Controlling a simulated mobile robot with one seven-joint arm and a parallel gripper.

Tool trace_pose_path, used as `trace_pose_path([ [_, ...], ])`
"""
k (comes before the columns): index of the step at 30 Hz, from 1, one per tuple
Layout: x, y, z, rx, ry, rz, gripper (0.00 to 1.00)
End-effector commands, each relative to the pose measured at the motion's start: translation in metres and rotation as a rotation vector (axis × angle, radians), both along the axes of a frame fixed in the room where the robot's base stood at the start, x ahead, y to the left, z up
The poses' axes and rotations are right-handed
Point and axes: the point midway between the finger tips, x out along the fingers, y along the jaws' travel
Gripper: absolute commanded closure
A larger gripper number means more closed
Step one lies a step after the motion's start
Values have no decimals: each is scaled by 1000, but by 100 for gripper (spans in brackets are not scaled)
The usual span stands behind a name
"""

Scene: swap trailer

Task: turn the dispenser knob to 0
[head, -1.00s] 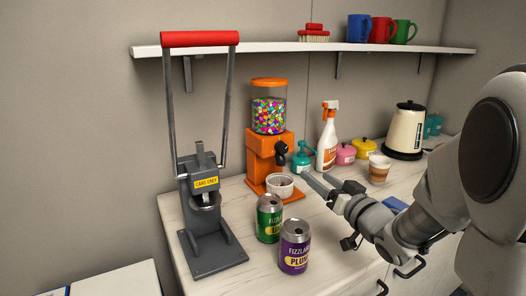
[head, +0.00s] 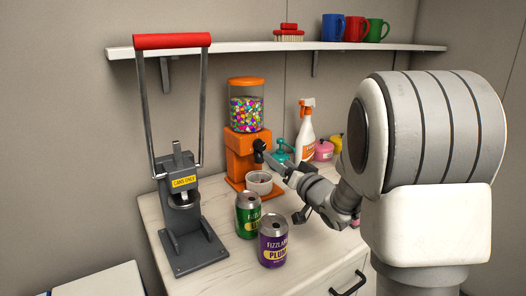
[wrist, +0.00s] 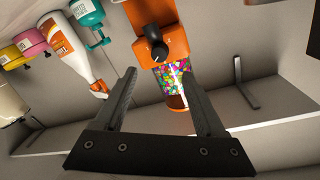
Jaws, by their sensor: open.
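The orange dispenser (head: 239,145) stands on the counter against the wall, its clear jar (head: 246,112) full of colourful candies. Its black knob (head: 260,147) is on the front. In the wrist view the picture is turned over, and the knob (wrist: 156,48) sits on the orange body, ahead of and between my fingers. My gripper (wrist: 165,85) is open and empty, with one finger on each side of the knob's line. It does not appear to touch the knob. The dial marks are too small to read.
A green can (head: 248,216) and a purple can (head: 273,243) stand in front. A can crusher (head: 184,215) is at left. A spray bottle (head: 305,138) and a teal bottle (head: 282,150) stand right of the dispenser.

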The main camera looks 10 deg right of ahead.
Motion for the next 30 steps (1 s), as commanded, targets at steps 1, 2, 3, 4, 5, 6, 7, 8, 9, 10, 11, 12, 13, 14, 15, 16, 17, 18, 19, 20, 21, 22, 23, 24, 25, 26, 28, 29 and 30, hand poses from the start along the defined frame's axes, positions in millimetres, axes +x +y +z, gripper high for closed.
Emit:
trace_pose_path([
  [1, 11, 4, -1, 0, -1, 2, 28],
  [2, 17, 6, -1, 0, -1, 2, 28],
  [3, 25, 8, -1, 0, 0, 2, 28],
  [4, 30, 10, -1, 0, 0, 2, 28],
  [5, 36, 11, -1, -1, -1, 2, 28],
  [6, 44, 14, -1, 0, 0, 1, 28],
  [7, 49, 15, -1, -1, -1, 2, 28],
  [8, 54, 17, -1, 0, -2, 1, 28],
  [9, 61, 19, -1, -1, 0, 1, 28],
  [10, 66, 20, -1, -1, -1, 1, 28],
  [11, 70, 21, -1, 0, 0, 1, 28],
  [12, 75, 23, -1, -1, -1, 1, 28],
  [13, 79, 24, -1, -1, 0, 0, 28],
  [14, 82, 25, 0, -1, 0, 0, 28],
  [15, 86, 26, 0, -1, -1, 0, 28],
  [16, 88, 26, 0, -1, -1, 0, 28],
  [17, 91, 27, 0, 0, -1, 0, 28],
  [18, 93, 28, 0, 0, 0, -1, 28],
  [19, 94, 28, 0, 1, 0, -1, 28],
  [20, 95, 28, 0, 1, 0, -1, 28],
  [21, 97, 29, 0, 1, 0, -1, 28],
  [22, 97, 29, 0, 1, 0, -1, 28],
  [23, 97, 29, 0, 1, 0, -1, 28],
  [24, 98, 29, 0, 1, 0, -1, 28],
  [25, 98, 29, 0, 1, 0, -1, 28],
  [26, 98, 29, 0, 1, 0, -1, 28],
  [28, 97, 29, 0, 1, 0, -1, 28],
  [29, 97, 29, 0, 1, 0, -1, 28],
  [30, 97, 29, 0, 1, 0, -1, 31],
])
